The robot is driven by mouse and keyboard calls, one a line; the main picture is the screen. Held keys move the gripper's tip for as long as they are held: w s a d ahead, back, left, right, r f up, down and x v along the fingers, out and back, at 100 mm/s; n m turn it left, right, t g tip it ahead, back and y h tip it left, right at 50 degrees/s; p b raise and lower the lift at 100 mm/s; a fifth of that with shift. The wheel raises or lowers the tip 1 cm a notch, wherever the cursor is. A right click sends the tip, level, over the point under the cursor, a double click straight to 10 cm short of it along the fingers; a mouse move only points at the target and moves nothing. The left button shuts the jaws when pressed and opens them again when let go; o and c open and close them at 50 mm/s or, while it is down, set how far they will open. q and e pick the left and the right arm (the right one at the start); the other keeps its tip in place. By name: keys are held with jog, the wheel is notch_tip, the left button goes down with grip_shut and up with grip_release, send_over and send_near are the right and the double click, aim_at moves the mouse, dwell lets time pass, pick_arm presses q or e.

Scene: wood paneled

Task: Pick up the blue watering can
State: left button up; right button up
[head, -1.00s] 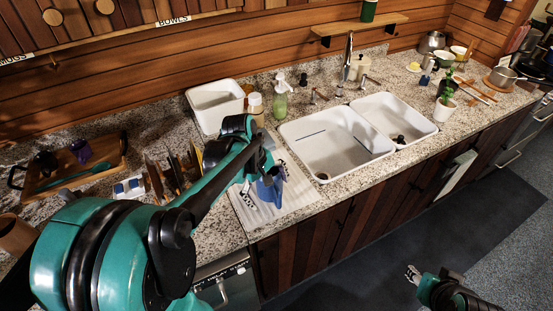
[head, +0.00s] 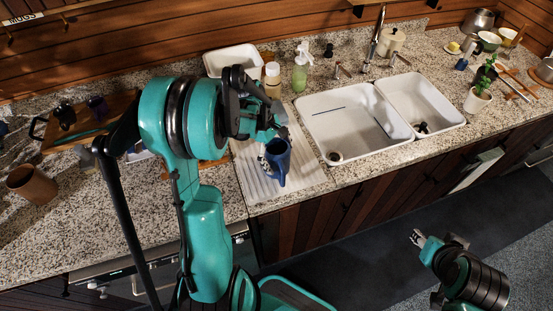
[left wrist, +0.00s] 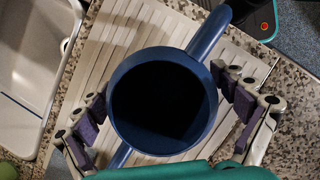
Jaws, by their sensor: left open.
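The blue watering can (head: 279,165) stands on the white ribbed drainboard left of the sink. In the left wrist view I look down into the dark round mouth of the watering can (left wrist: 160,103), with its blue handle and spout on opposite sides. My left gripper (head: 270,148) is open at the can. Its purple-padded fingers lie on both sides of the can in the left wrist view, with gaps showing. My right gripper (head: 418,239) is over the floor, away from the counter; its jaws are too small to judge.
The drainboard (head: 245,165) borders a double white sink (head: 345,140) with a tall faucet (head: 377,38). A white basin (head: 232,57), a green soap bottle (head: 300,75) and a tan bottle stand behind the can. A brown cup (head: 32,184) and a wooden tray are at left.

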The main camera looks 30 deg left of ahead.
aim_at(280, 151)
pick_arm(q)
jog(key=shift+d+f, duration=0.15)
jog(key=shift+f, duration=0.1)
jog(key=shift+s, duration=0.1)
jog(key=c, duration=1.3)
jog(key=shift+c, duration=0.2)
jog(key=shift+r, duration=0.55)
jog(key=r, duration=0.1)
jog(key=r+p, duration=0.1)
jog(key=s+r, duration=0.1)
jog(key=r, duration=0.1)
jog(key=shift+d+p, duration=0.3)
jog(key=s+d+r+p, duration=0.2)
jog(key=s+d+r, duration=0.3)
jog(key=s, duration=0.3)
jog(key=shift+s+d+r, duration=0.35)
jog(key=shift+s+r, duration=0.05)
jog(key=shift+r, duration=0.05)
